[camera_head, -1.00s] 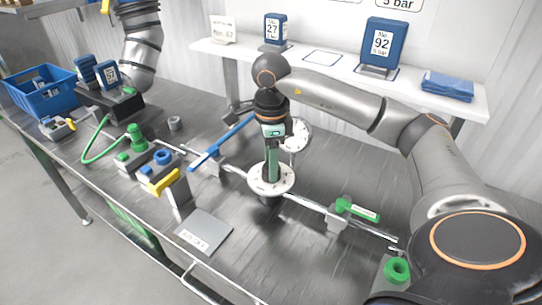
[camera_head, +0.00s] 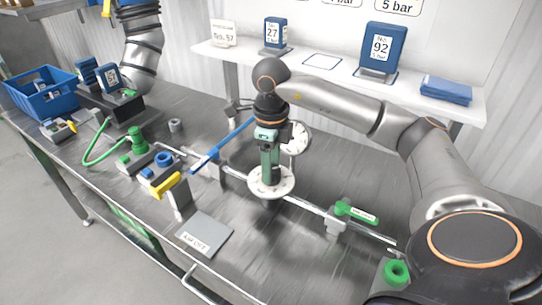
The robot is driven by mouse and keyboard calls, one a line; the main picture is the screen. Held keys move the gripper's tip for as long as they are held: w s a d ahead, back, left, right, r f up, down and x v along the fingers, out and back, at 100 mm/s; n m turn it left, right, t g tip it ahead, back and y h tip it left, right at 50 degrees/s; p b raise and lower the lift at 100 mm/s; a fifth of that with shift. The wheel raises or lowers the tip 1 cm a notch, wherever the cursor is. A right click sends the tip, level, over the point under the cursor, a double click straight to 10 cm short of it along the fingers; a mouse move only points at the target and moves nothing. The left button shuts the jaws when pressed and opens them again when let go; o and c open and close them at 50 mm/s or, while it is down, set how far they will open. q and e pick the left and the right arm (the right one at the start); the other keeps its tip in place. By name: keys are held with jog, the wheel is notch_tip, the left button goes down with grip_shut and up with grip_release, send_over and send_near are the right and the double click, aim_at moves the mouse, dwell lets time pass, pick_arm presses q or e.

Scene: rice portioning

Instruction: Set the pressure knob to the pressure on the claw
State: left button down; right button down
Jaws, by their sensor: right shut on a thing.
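My right gripper (camera_head: 270,172) points straight down in the middle of the bench. Its fingers are shut at the centre of a round white dial (camera_head: 287,190). The gripped part, likely the pressure knob, is hidden by the fingers. A white round gauge face (camera_head: 301,140) stands upright just behind the gripper; its reading is too small to tell. Blue blocks marked No. 27 (camera_head: 276,35) and No. 92 (camera_head: 384,50) stand on the white shelf; small print under the 92 looks like a bar value. My left arm (camera_head: 141,55) hangs at upper left; its fingers cannot be made out.
A metal pipe with a blue lever (camera_head: 222,146), a yellow lever (camera_head: 168,185) and a green lever (camera_head: 357,213) crosses the bench. A grey plate (camera_head: 206,231) lies at the front. A blue crate (camera_head: 38,95) stands far left. The wall sign (camera_head: 398,6) reads 5 bar.

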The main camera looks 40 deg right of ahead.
dwell(0.3)
jog(key=shift+c, duration=1.4)
grip_release()
notch_tip(320, 180, up, 13)
jog(key=p, duration=0.3)
jog(key=shift+f, duration=0.2)
